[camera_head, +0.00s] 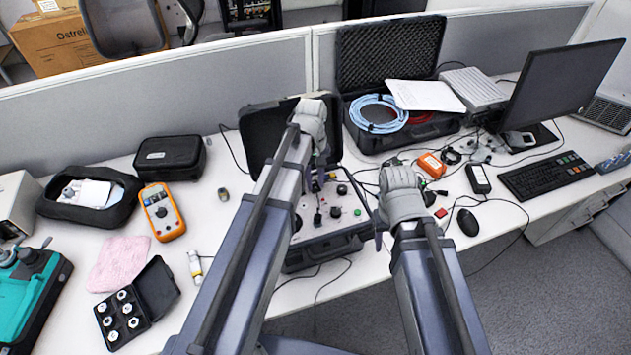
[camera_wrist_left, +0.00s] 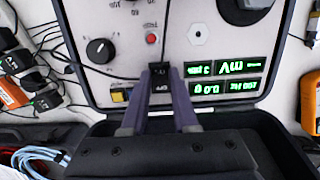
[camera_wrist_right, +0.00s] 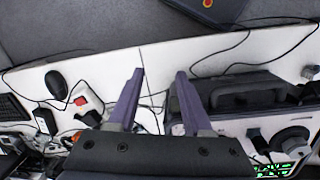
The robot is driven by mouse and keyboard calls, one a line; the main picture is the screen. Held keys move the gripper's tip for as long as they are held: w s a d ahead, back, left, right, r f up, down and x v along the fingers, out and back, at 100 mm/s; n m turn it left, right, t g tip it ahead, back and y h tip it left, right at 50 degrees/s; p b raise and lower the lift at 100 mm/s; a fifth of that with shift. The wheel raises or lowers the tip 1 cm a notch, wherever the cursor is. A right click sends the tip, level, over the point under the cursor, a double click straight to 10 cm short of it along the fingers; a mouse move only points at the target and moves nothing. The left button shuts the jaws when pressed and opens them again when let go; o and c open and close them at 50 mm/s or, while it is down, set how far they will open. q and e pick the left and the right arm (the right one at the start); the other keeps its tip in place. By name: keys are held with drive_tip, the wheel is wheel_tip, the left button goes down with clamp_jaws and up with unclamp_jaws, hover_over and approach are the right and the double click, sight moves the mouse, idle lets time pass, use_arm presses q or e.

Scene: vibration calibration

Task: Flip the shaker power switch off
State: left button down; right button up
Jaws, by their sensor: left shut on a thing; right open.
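The shaker is an open black case (camera_head: 300,262) with a light control panel (camera_head: 345,222). The left wrist view shows its panel (camera_wrist_left: 200,20) with a black knob (camera_wrist_left: 100,50), a red button (camera_wrist_left: 151,38) and lit green displays (camera_wrist_left: 225,78). My left gripper (camera_head: 314,184) is over the back part of the panel, its fingers shut on a small black switch (camera_wrist_left: 159,71). The fingers partly hide the switch, and I cannot tell its position. My right gripper (camera_wrist_right: 160,78) is open and empty, beside the case's right side.
An open case with blue cable (camera_head: 375,112) stands behind to the right. An orange multimeter (camera_head: 161,212) and a socket box (camera_head: 122,318) lie at left. Cables, a mouse (camera_head: 467,222) and a keyboard (camera_head: 545,176) occupy the right. The desk's front edge runs close by.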

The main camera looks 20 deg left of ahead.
use_arm(q)
drive_tip(key=shift+w+a+f+g, duration=0.1)
drive_tip(key=shift+w+g, duration=0.2)
drive_tip(key=shift+s+g+h, duration=0.15)
drive_tip(key=shift+g+h, duration=0.15)
drive_tip(key=shift+h, duration=0.2)
drive_tip(key=c, duration=0.7)
unclamp_jaws()
drive_tip(key=p+v, duration=0.7)
drive_tip(key=v, duration=0.1)
